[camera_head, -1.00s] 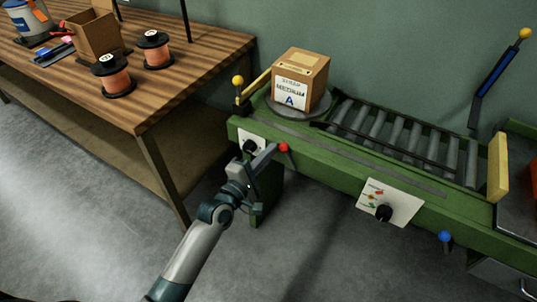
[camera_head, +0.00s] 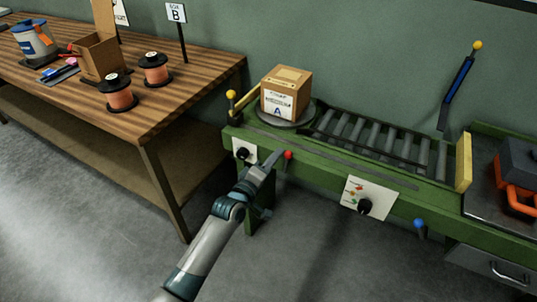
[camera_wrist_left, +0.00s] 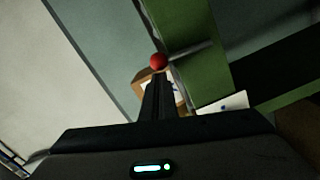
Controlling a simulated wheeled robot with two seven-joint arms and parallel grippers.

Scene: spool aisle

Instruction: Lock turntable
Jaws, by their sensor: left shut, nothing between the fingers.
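The turntable (camera_head: 267,119) is a grey disc at the left end of the green conveyor frame (camera_head: 330,166). A cardboard box (camera_head: 287,93) labelled A stands upright on it. A red knob (camera_head: 288,154) sticks out from the frame's front below the turntable. My left gripper (camera_head: 277,156) is shut and empty, its tips close beside the knob; I cannot tell whether they touch. In the left wrist view the red knob (camera_wrist_left: 159,61) is just beyond the closed fingers (camera_wrist_left: 158,82). My right gripper is not in view.
A yellow-knobbed lever (camera_head: 232,96) stands left of the turntable. Rollers (camera_head: 370,134) run right to a yellow stop (camera_head: 463,161). A white dial panel (camera_head: 367,198) and a blue knob (camera_head: 419,224) are on the front. A wooden table (camera_head: 190,84) with copper spools stands left.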

